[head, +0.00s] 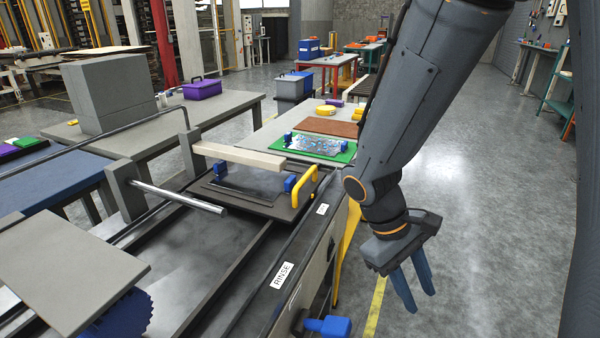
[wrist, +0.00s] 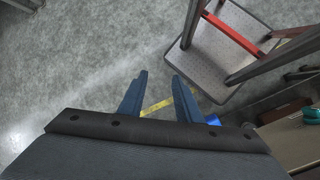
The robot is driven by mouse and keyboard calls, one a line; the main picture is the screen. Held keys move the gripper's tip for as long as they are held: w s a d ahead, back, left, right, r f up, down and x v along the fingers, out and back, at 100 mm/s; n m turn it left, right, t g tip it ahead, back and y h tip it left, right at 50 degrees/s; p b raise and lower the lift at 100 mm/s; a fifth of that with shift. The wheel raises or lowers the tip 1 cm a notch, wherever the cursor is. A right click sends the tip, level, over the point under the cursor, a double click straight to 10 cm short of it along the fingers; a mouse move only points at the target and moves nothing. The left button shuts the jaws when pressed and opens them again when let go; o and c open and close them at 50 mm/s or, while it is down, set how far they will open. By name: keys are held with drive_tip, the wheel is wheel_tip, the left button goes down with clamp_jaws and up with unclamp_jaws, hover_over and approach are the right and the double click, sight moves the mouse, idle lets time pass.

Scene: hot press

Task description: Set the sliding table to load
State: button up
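The sliding table (head: 228,203) is a dark flat plate with a yellow handle (head: 304,186) at its right edge. It sits at the far end of the rails, beside a small white label (head: 322,209) too small to read. A shiny plate lies on the table between two blue clamps (head: 290,184). My gripper (head: 416,290) hangs over the floor, right of the table and apart from the handle. Its blue fingers (wrist: 160,95) are apart with nothing between them.
A beige bar (head: 240,158) crosses above the sliding table. A steel rod (head: 180,196) juts in from the left. A blue knob (head: 327,326) sticks out at the front right. A green tray (head: 320,147) stands behind. A grey step (wrist: 215,65) with red bars shows in the wrist view. Floor right is clear.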

drive_tip(key=w+r+n+t+h+p, duration=0.2)
drive_tip(key=w+n+h, duration=0.2)
drive_tip(key=n+t+y+p, duration=0.2)
drive_tip(key=n+t+p, duration=0.3)
drive_tip(key=n+t, duration=1.1)
approach(306, 174)
drive_tip(key=shift+m+t, duration=0.4)
drive_tip(key=shift+m, duration=0.3)
drive_tip(key=p+x, duration=0.1)
drive_tip(key=x, duration=0.2)
drive_tip(key=f+p+x, duration=0.1)
drive_tip(key=x, duration=0.2)
drive_tip(key=p+x, duration=0.1)
drive_tip(key=x, duration=0.2)
drive_tip(key=shift+w+d+f, duration=0.2)
drive_tip(key=shift+w+d, duration=0.05)
clamp_jaws()
drive_tip(key=shift+r, duration=0.1)
